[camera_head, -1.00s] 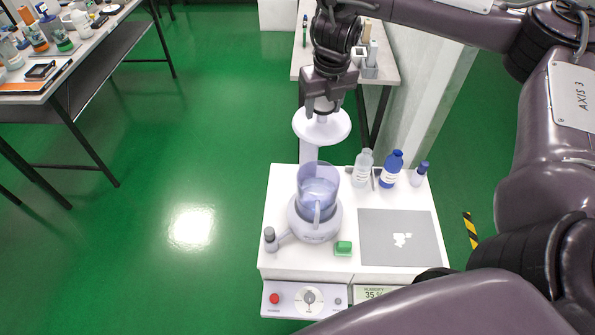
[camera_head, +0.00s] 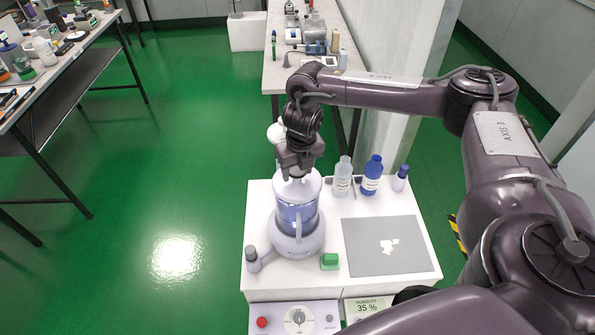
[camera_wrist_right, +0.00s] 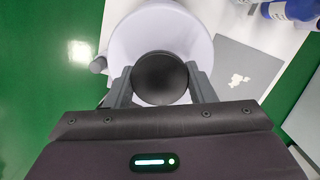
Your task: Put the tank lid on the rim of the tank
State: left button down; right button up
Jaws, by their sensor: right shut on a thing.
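The tank (camera_head: 297,217) is a clear bluish jug-like vessel with a handle, standing upright on a round pale base on the white bench. The tank lid (camera_head: 312,184) is a pale disc directly above the tank's top. From the head view I cannot tell whether it touches the rim. My right gripper (camera_head: 297,173) points down over the tank and is shut on the lid. In the right wrist view the gripper (camera_wrist_right: 162,86) has a finger on each side of the lid's dark round knob, and the pale lid (camera_wrist_right: 190,35) spreads beneath, hiding most of the tank. My left gripper is not in view.
A clear bottle (camera_head: 342,179), a blue bottle (camera_head: 372,178) and a smaller blue-capped bottle (camera_head: 400,180) stand right of the tank. A green block (camera_head: 329,261) and a grey mat (camera_head: 388,246) lie in front. A grey-capped post (camera_head: 252,259) stands at the left.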

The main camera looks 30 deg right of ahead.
jog(key=shift+f, duration=0.6)
jog(key=shift+f, duration=0.4)
jog(key=o, duration=1)
